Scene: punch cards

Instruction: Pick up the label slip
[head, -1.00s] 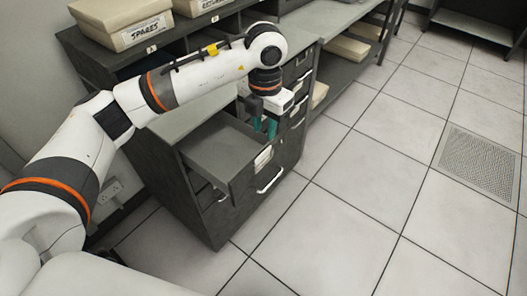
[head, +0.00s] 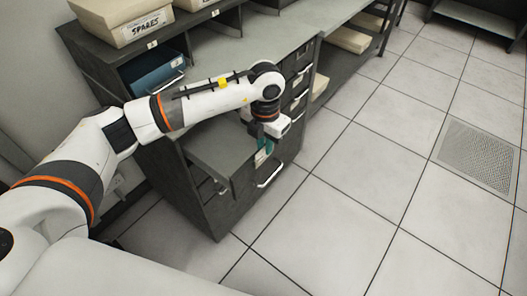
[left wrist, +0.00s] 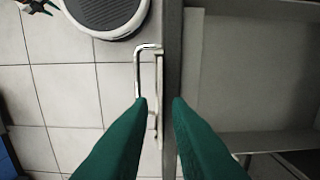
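The label slip (head: 261,157) is a small pale piece on the front of the open drawer, above its handle, partly hidden by my gripper. In the left wrist view a thin pale strip (left wrist: 159,90) on the drawer front's outer face looks like the slip or its holder, seen nearly edge-on. My left gripper (head: 265,145) points down over the drawer front. Its green fingers (left wrist: 159,100) are apart, one on the outer side and one on the inner side of the front's top edge. Nothing is seen gripped.
The open drawer (left wrist: 250,75) looks empty and has a metal handle (head: 270,175). The dark cabinet (head: 215,215) stands under a grey counter. A box marked SPARES (head: 130,27) and a blue drawer or bin (head: 155,75) are behind. The tiled floor at right is clear.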

